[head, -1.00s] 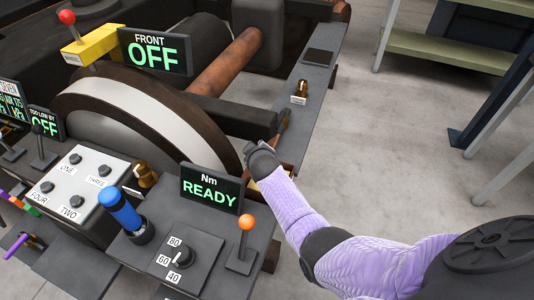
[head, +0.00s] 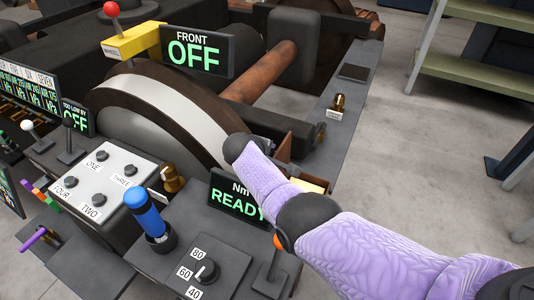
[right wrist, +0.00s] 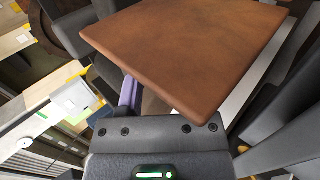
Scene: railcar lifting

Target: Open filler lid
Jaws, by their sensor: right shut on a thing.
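A flat, square rust-brown plate, which looks like the filler lid (right wrist: 190,45), fills the upper middle of the right wrist view. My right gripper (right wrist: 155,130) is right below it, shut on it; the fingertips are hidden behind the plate. In the head view the dark end of my right arm (head: 240,148) is at the deck's inner edge, beside the wheel, and hides the gripping spot. A small rust-brown patch (head: 285,148) shows just beyond it; I cannot tell if this is the lid. My left gripper is not in view.
The Nm READY display (head: 237,197) is partly covered by my right arm. An orange-knobbed lever (head: 270,265), a blue-handled control (head: 147,215) and a dial panel (head: 205,270) stand close below. A brass fitting (head: 338,105) stands on the deck. Open floor lies to the right.

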